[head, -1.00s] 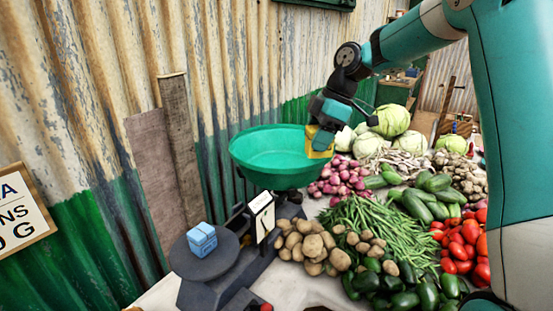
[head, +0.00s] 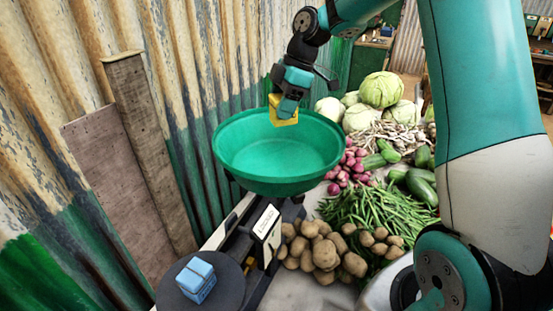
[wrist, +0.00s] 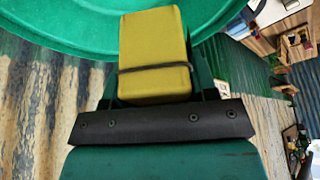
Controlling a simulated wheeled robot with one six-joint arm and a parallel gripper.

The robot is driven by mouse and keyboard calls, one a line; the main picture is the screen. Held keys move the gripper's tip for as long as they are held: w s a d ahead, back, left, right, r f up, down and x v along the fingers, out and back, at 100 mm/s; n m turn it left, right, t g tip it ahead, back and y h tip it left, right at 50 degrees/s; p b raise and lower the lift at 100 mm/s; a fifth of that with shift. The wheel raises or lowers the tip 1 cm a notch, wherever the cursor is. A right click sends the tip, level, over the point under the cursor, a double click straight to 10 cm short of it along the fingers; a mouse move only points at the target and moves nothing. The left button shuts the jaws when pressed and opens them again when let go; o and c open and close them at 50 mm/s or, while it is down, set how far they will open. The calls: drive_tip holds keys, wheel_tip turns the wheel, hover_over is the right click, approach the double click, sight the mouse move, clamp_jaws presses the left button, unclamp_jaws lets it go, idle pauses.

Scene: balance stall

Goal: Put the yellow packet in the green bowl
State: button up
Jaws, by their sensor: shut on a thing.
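The yellow packet (head: 283,112) is held in my gripper (head: 287,108) over the far side of the green bowl (head: 262,165). In the wrist view the packet (wrist: 155,50) shows a dark band around it, and my gripper (wrist: 155,95) is shut on it. The green bowl's rim (wrist: 60,28) fills the top of the wrist view behind the packet. The bowl is wide, sits on the balance and looks empty inside. In the head view the packet overlaps the bowl's far rim; its exact height above the bowl is hard to tell.
The balance's other plate (head: 222,285) carries a blue block (head: 196,279). Potatoes (head: 325,250), green beans (head: 375,220), onions (head: 350,165) and cabbages (head: 380,90) lie to the right of the bowl. A corrugated wall (head: 180,80) stands close behind at the left.

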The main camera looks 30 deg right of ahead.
wheel_tip(320, 180, down, 17)
drive_tip(key=p, duration=0.3)
drive_tip(key=shift+a+r+p, duration=0.1)
drive_tip(key=shift+r+p, duration=0.1)
drive_tip(key=shift+p, duration=0.2)
drive_tip(key=o, duration=1)
drive_tip(key=shift+f, duration=0.1)
